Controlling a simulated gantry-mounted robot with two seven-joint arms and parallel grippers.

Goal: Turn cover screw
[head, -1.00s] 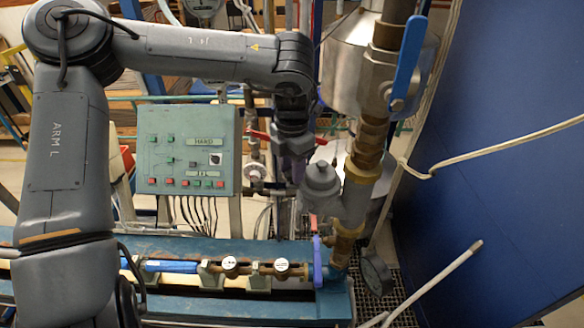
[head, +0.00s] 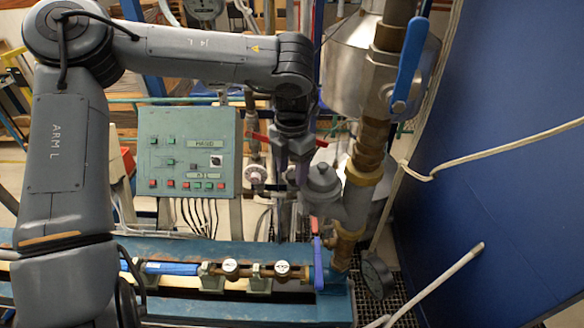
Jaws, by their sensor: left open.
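The cover screw appears to be the grey capped fitting (head: 322,180) on the angled grey valve body beside the brass pipe (head: 360,180); I cannot make out a separate screw on it. My left gripper (head: 297,178) hangs down from the end of my left arm, just left of the capped fitting and close to it. Its jaws are open and hold nothing that I can see. Whether a finger touches the fitting I cannot tell. My right gripper is not in view.
A green control box (head: 187,150) stands behind, left of the gripper. A blue-handled valve (head: 408,65) is on the upper right pipe. A blue panel (head: 490,150) closes off the right side.

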